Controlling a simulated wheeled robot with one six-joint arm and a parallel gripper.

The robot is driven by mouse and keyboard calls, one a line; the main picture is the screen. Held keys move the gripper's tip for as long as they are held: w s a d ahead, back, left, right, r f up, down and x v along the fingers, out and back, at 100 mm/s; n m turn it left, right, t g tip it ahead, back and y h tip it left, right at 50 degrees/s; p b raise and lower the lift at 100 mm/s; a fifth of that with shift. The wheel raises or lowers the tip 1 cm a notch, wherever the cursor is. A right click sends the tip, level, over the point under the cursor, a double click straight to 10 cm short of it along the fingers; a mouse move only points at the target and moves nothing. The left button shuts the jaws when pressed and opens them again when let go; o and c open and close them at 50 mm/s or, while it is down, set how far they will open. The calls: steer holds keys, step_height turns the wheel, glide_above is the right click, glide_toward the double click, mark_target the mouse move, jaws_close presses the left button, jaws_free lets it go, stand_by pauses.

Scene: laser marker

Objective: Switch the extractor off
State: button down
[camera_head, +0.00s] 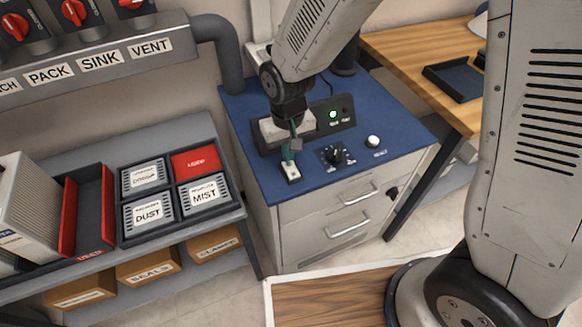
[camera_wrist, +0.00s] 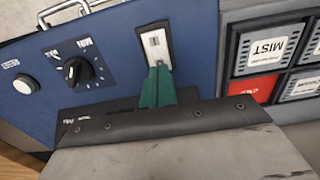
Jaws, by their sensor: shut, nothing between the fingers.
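My gripper (camera_head: 289,157) points down over the front left of the blue cabinet top (camera_head: 262,180). Its green fingers are shut with nothing between them, and they also show in the wrist view (camera_wrist: 157,86). The switch's label is not readable.
A black rotary knob (camera_head: 334,156) and a white round button (camera_head: 373,141) sit right of the switch. A shelf with labelled bins, DUST (camera_head: 148,213) and MIST (camera_head: 205,193), stands left. A grey pipe (camera_head: 228,60) runs down behind the cabinet's left side.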

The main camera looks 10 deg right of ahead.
mark_target(290, 165)
steer(key=shift+f, duration=0.95)
stand_by(0.6)
steer(key=shift+r, duration=3.55)
steer(key=shift+s+d, duration=0.1)
steer(key=shift+s, duration=0.1)
steer(key=s+d+r+m+t, duration=0.1)
steer(key=s+d+r+m, duration=0.2)
steer(key=s+d+r, duration=1.5)
steer(key=shift+s+d+r, duration=0.15)
steer(key=shift+s+d, duration=0.4)
steer(key=shift+d, duration=0.7)
